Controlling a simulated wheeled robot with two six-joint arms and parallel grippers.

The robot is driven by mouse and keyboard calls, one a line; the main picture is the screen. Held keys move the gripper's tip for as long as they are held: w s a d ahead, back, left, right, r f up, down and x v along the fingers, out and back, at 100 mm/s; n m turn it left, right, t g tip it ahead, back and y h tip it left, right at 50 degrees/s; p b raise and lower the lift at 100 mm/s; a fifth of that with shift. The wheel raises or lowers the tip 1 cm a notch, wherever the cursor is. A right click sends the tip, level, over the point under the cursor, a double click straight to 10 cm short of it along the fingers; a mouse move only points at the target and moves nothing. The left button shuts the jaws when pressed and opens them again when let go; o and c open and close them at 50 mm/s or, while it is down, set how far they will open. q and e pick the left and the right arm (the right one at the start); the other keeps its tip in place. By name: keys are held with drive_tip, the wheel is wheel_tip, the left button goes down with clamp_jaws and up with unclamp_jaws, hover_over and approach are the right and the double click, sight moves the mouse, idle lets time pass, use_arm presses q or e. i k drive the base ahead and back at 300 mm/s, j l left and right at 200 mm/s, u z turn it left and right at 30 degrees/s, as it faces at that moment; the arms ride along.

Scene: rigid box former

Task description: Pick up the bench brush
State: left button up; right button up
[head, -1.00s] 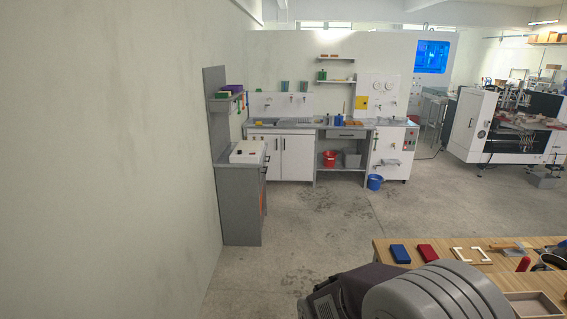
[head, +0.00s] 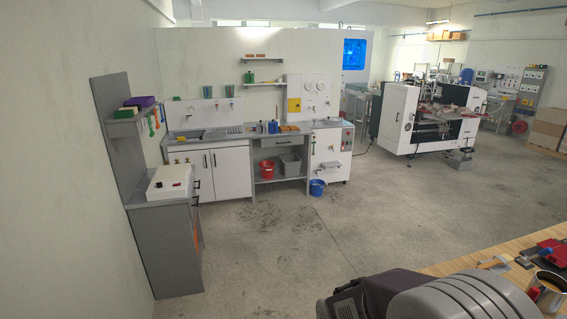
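I cannot make out a bench brush for certain. A small pale, wood-coloured item (head: 494,263) lies on the wooden table (head: 462,266) at the lower right, too small to identify. Neither of my grippers is in view; only a grey rounded part of my own body shows at the bottom, covering part of the table.
On the table are a metal cup (head: 546,292) and red and blue items (head: 545,248). A grey cabinet (head: 165,245) stands left, a sink counter (head: 215,172) at the back, a blue bucket (head: 317,187) on the floor. The middle floor is clear.

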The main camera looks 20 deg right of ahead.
sight(505, 259)
drive_tip(key=i+z, duration=0.1)
drive_tip(key=i, duration=0.45)
drive_tip(key=i+z, duration=0.15)
drive_tip(key=i, duration=0.45)
drive_tip(key=i+j+z, duration=0.1)
drive_tip(key=i, duration=0.45)
drive_tip(key=i+j+z, duration=0.1)
drive_tip(key=i+j, duration=0.15)
drive_tip(key=i, duration=0.3)
drive_tip(key=i+l+z, duration=0.2)
drive_tip(key=z, duration=0.25)
drive_tip(key=i+l+z, duration=0.15)
drive_tip(key=z, duration=0.25)
drive_tip(key=i+z, duration=0.65)
drive_tip(key=z, duration=0.2)
drive_tip(key=i+j+z, duration=0.15)
drive_tip(key=z, duration=0.3)
drive_tip(key=i+j+z, duration=0.25)
drive_tip(key=z, duration=0.2)
drive_tip(key=i+j+z, duration=0.25)
drive_tip(key=z, duration=0.15)
